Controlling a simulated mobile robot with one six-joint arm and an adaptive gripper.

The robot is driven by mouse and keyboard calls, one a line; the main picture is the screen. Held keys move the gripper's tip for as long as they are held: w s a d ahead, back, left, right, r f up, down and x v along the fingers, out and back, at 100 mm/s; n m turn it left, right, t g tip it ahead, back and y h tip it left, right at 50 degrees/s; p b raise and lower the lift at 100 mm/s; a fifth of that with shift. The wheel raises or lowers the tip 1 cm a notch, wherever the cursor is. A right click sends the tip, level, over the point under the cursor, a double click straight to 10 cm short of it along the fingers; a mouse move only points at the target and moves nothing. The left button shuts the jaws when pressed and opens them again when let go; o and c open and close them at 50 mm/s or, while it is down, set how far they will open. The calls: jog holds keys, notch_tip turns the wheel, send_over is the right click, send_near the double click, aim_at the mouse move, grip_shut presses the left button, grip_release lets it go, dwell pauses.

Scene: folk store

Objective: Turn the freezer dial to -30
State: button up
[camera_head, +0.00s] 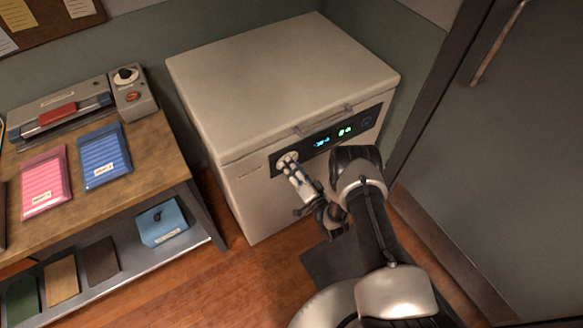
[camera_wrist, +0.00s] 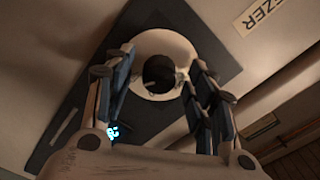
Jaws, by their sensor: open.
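The chest freezer (camera_head: 285,85) stands against the wall with its lid shut. A dark control panel (camera_head: 335,138) on its front has a small blue display, too small to read, and green lights. The freezer dial (camera_head: 287,160) is at the panel's left end. In the wrist view the dial (camera_wrist: 162,72) shows as a pale ring with a dark centre. My gripper (camera_head: 293,172) is at the dial. In the wrist view my gripper's fingers (camera_wrist: 155,85) are open, one on each side of the dial. I cannot tell whether they touch it.
A wooden table (camera_head: 165,165) with pink and blue packs and a grey box with a knob (camera_head: 132,93) stands at the left. A lower shelf holds a blue box (camera_head: 162,222). A dark door (camera_head: 510,130) is close at the right. Some wooden floor is clear between table and freezer.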

jog(key=v, duration=1.1)
jog(key=shift+s+d, duration=0.2)
jog(key=shift+s, duration=0.05)
